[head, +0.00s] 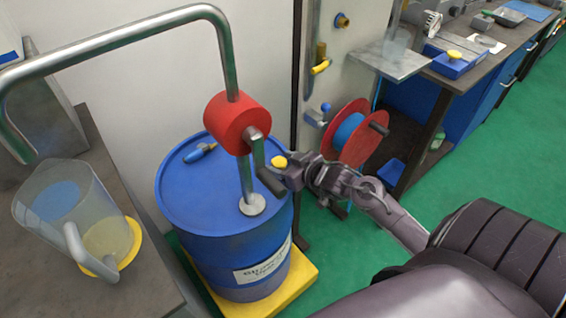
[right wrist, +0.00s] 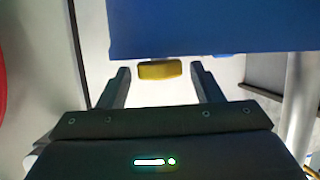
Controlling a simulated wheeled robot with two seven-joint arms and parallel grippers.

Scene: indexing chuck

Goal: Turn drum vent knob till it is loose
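The blue drum (head: 190,185) stands upright with a red hand pump (head: 237,122) rising from its lid. A yellow knob (head: 279,161), which looks like the vent knob, shows at the drum's right rim, partly behind my right gripper (head: 287,172). In the right wrist view the yellow knob (right wrist: 160,69) lies between the tips of my open right gripper (right wrist: 160,84), with a gap on each side. No finger visibly touches it. The blue drum surface (right wrist: 210,28) fills the top of that view. My left gripper is not in view.
The pump's crank handle (head: 268,180) hangs close to the left of my right gripper. A clear jug (head: 75,215) stands on the left bench. A red hose reel (head: 352,135) is behind my right wrist. Green floor is free at right.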

